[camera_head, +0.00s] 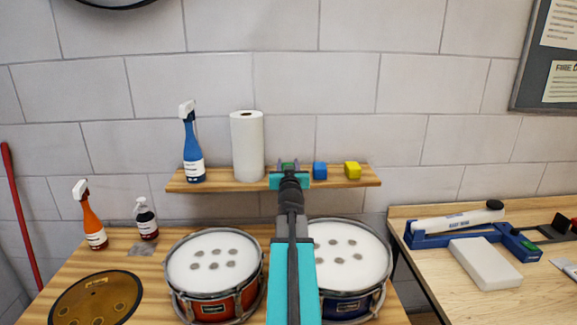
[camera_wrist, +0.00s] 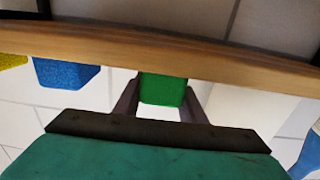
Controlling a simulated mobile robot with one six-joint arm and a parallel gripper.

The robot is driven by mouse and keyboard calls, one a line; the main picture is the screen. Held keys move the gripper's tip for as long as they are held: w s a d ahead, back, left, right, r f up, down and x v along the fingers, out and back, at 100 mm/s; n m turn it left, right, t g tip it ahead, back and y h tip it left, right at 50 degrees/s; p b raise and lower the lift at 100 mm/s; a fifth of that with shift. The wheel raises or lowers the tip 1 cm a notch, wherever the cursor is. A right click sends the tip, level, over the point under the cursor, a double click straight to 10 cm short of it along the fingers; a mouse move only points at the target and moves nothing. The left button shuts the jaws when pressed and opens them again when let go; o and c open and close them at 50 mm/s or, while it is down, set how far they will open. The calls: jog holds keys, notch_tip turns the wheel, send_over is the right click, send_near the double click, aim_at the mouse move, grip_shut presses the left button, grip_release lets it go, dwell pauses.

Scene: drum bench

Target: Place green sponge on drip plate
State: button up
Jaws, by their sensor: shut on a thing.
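The green sponge (camera_wrist: 163,90) is between the two fingers of my gripper (camera_wrist: 160,100) in the wrist view. In the head view my gripper (camera_head: 289,172) is at the wall shelf, between the paper towel roll and the blue sponge, and a little green (camera_head: 288,165) shows between its fingers. It is shut on the green sponge. I cannot tell whether the sponge still touches the shelf. A round, dark amber plate (camera_head: 95,300) lies at the bench's front left; it may be the drip plate, but I cannot be sure.
The wooden shelf (camera_head: 225,183) holds a blue spray bottle (camera_head: 191,150), a paper towel roll (camera_head: 247,146), a blue sponge (camera_head: 320,171) and a yellow sponge (camera_head: 352,171). Two drums stand below, red (camera_head: 213,262) and blue (camera_head: 345,255). An orange spray bottle (camera_head: 90,220) and a dark bottle (camera_head: 146,220) stand left.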

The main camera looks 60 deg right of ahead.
jog(key=o, duration=1.1)
jog(key=shift+f, duration=0.15)
jog(key=shift+s+a, duration=0.2)
jog(key=shift+a, duration=0.1)
jog(key=shift+b+v, duration=1.25)
jog(key=shift+v, duration=1.15)
jog(key=shift+s+f+b, duration=0.15)
jog(key=shift+b, duration=0.5)
jog(key=shift+a+b, duration=0.15)
jog(key=shift+b, duration=0.15)
jog(key=b+v, duration=0.2)
jog(key=b, duration=0.4)
jog(key=shift+s+a, duration=0.15)
jog(key=shift+s, duration=0.1)
jog(key=a+b, duration=0.1)
jog(key=b, duration=0.3)
jog(key=shift+s+a, duration=0.1)
jog(key=shift+s, duration=0.25)
